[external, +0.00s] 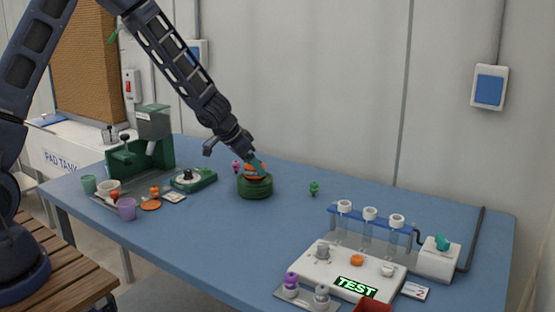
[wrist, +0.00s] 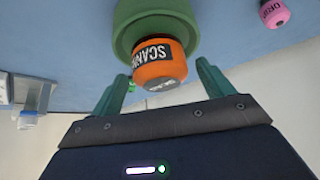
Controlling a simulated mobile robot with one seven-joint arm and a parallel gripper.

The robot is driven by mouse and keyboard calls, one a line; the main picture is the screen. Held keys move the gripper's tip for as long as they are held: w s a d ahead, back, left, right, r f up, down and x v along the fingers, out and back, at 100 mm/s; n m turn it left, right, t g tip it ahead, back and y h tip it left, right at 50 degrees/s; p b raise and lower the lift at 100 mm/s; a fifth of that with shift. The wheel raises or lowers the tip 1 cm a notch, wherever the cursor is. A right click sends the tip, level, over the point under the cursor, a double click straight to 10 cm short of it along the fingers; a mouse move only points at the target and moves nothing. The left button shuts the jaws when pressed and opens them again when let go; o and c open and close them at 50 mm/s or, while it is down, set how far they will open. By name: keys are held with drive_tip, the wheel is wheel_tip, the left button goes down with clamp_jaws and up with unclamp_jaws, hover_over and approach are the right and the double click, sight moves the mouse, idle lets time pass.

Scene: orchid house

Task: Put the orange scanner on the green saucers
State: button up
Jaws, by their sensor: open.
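The orange scanner (wrist: 158,64) has a black label reading SCANNER and a grey end. It rests on the green saucers (wrist: 120,22), which form a round stack on the blue table. In the external view the scanner (external: 254,172) sits on top of the stack (external: 255,189), partly covered by my gripper (external: 258,166). In the wrist view my gripper (wrist: 160,88) is open, with its green fingers to either side of the scanner's near end. A gap shows between each finger and the scanner.
A pink item (wrist: 273,13) and a small green figure (external: 314,188) stand near the stack. A green machine (external: 140,150) with cups and a scale (external: 193,179) is at left. A tube rack (external: 370,225) and white TEST panel (external: 340,275) are at right. The table's middle front is clear.

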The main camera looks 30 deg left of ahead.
drive_tip(key=shift+v, duration=0.8)
drive_tip(key=s+a+r+t+h, duration=0.1)
drive_tip(key=s+r, duration=0.8)
drive_tip(key=r, duration=0.3)
drive_tip(key=s+a+r, duration=0.1)
drive_tip(key=s+r, duration=0.9)
drive_tip(key=r, duration=0.1)
drive_tip(key=s+a+r+n+y, duration=0.1)
drive_tip(key=s+a+r+n, duration=0.1)
drive_tip(key=s+a, duration=0.3)
drive_tip(key=s+a+r+n+g+y, duration=0.1)
drive_tip(key=s+a, duration=0.4)
drive_tip(key=s, duration=0.6)
drive_tip(key=s+a+r+n+g+y, duration=0.1)
drive_tip(key=s+a+r+n+y, duration=0.1)
drive_tip(key=s+a, duration=0.3)
drive_tip(key=s, duration=0.3)
drive_tip(key=shift+s+a+r+n, duration=0.15)
drive_tip(key=shift+s+r+n, duration=0.1)
drive_tip(key=shift+r+n, duration=0.05)
